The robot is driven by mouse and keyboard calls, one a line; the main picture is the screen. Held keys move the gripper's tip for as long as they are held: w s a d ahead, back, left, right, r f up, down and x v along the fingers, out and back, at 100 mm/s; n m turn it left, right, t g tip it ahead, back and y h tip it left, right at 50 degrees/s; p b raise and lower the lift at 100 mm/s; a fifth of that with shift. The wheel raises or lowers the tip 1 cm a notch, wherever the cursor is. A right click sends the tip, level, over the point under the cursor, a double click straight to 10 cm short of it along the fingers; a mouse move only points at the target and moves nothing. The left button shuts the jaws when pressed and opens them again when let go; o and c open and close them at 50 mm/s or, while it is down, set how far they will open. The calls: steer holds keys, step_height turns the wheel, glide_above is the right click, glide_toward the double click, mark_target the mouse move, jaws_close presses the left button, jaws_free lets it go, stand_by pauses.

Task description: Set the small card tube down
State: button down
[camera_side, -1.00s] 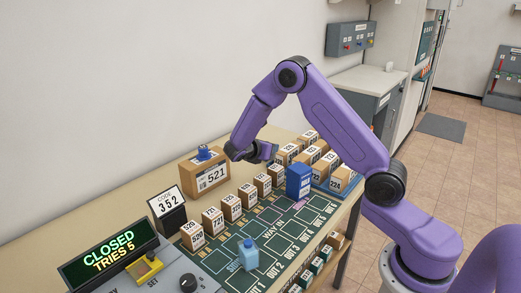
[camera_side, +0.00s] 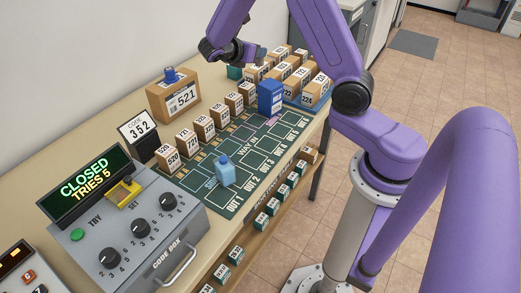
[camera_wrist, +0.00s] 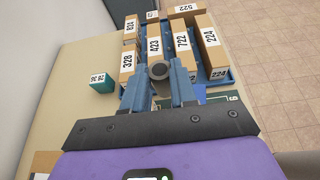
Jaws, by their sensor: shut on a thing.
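My gripper (camera_wrist: 160,88) is shut on the small card tube (camera_wrist: 158,70), a grey-brown round piece whose open end faces the wrist camera between the fingers. In the side view my gripper (camera_side: 249,55) is at the back of the table, near the rear boxes. The tube is too small and covered to make out clearly there. In the wrist view it overlaps the near ends of the numbered boxes. I cannot tell whether it touches anything below.
A teal box (camera_wrist: 102,84) stands left of the tube. Numbered boxes (camera_wrist: 183,52) fill the blue tray (camera_wrist: 201,76). Bare tabletop (camera_wrist: 80,109) lies left of my gripper.

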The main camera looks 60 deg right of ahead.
steer(key=s+f+m+g+y, duration=0.2)
steer(key=s+m+g+y, duration=0.2)
steer(key=s+m+g, duration=0.4)
steer(key=s+f+m+g+y, duration=0.2)
steer(key=s+m+g+y, duration=0.25)
steer(key=s, duration=0.45)
steer(key=s+a+m+y, duration=0.5)
steer(key=a+m+y, duration=0.2)
steer(key=m+y, duration=0.3)
steer(key=w+a+r+m+t+y, duration=0.25)
steer(key=w+m+t+y, duration=0.2)
steer(key=m+t, duration=0.45)
steer(key=w+a+r+m+t+y, duration=0.25)
steer(key=w+a+m+t, duration=0.2)
steer(key=m+t, duration=0.45)
steer(key=shift+w+d+f, duration=0.1)
steer(key=shift+d+f, duration=0.05)
steer(key=shift+f, duration=2.8)
steer(key=shift+w+d+f, duration=0.1)
steer(key=shift+f, duration=2.8)
steer(key=shift+d+f, duration=0.15)
steer(key=shift+f, duration=2.8)
steer(key=shift+g+y, duration=0.25)
